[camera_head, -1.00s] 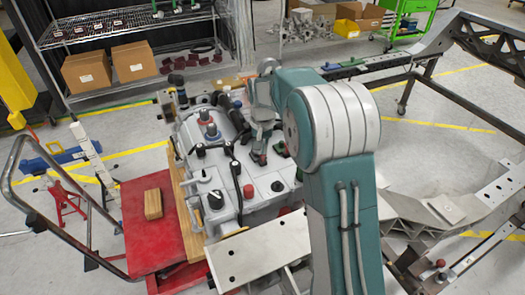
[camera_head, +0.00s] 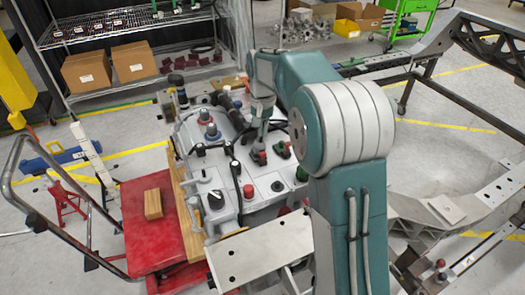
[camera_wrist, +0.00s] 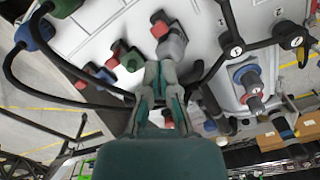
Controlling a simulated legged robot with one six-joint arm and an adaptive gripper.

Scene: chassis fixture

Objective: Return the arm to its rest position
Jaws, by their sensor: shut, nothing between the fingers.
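My teal and grey arm (camera_head: 345,130) rises in the front middle of the head view, its forearm bent over the chassis fixture. My gripper (camera_head: 262,142) points down over the right side of the grey fixture (camera_head: 222,178). In the wrist view my gripper (camera_wrist: 160,72) is shut and empty. Its fingertips appear close to a grey connector with a red end (camera_wrist: 172,42). The small gap to the fixture cannot be judged exactly.
A red cart (camera_head: 140,225) bearing a wooden block (camera_head: 153,204) stands left of the fixture. Black cables (camera_wrist: 70,85) and a blue-ringed connector (camera_wrist: 245,75) flank my gripper. A metal frame (camera_head: 430,100) is at right, a wire shelf (camera_head: 100,38) behind. Floor at right is partly open.

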